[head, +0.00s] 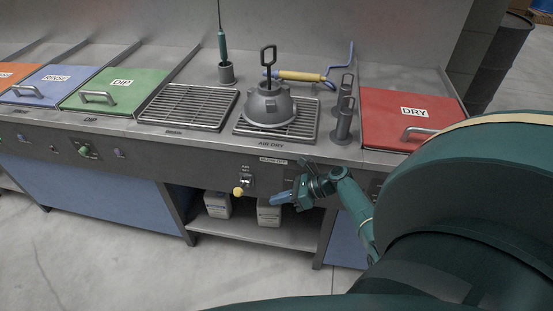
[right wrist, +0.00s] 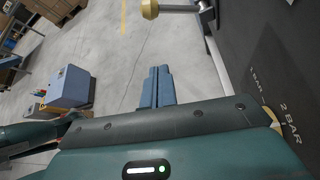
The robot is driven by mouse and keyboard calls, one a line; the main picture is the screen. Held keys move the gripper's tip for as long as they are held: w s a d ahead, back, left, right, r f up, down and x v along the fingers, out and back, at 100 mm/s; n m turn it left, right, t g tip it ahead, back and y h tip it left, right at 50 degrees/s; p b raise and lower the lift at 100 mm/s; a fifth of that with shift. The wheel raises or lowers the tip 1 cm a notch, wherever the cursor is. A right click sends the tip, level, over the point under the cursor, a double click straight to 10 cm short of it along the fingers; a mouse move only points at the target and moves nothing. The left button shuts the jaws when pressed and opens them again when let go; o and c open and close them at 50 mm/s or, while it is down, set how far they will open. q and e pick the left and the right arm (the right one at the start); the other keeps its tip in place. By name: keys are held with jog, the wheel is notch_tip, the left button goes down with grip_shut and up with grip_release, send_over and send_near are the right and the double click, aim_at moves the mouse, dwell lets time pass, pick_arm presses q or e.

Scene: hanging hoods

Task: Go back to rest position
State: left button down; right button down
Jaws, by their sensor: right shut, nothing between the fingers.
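My right gripper (head: 273,199) is in front of the workbench (head: 222,138), below its front edge. Its blue fingers point left towards a yellow knob (head: 238,191) on the front panel, apart from it. In the right wrist view the gripper's fingers (right wrist: 157,88) lie together with nothing between them. The yellow knob (right wrist: 150,9) shows at the top of that view, beyond the fingertips. My left gripper is in neither view.
A grey metal part (head: 269,106) with a tall handle stands on the right grate of the worktop. Red (head: 385,110), green (head: 135,82) and blue (head: 62,78) lids cover tanks. White canisters (head: 217,205) stand on the shelf below. The floor (head: 90,250) in front is clear.

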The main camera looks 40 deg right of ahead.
dwell(0.3)
jog(key=s+a+n+g+h, duration=0.5)
jog(key=s+a+n, duration=0.55)
jog(key=n, duration=0.65)
jog(key=s+a+r+n+h, duration=0.4)
jog(key=s+r+n, duration=0.75)
jog(key=n, duration=0.35)
jog(key=w+a+f+t+y, duration=0.3)
jog(key=w+a+f+t, duration=0.3)
jog(key=t, duration=0.1)
jog(key=shift+w+a+f+n+t, duration=0.15)
jog(key=shift+w+f+n+t, duration=0.05)
jog(key=shift+w+n+t, duration=0.1)
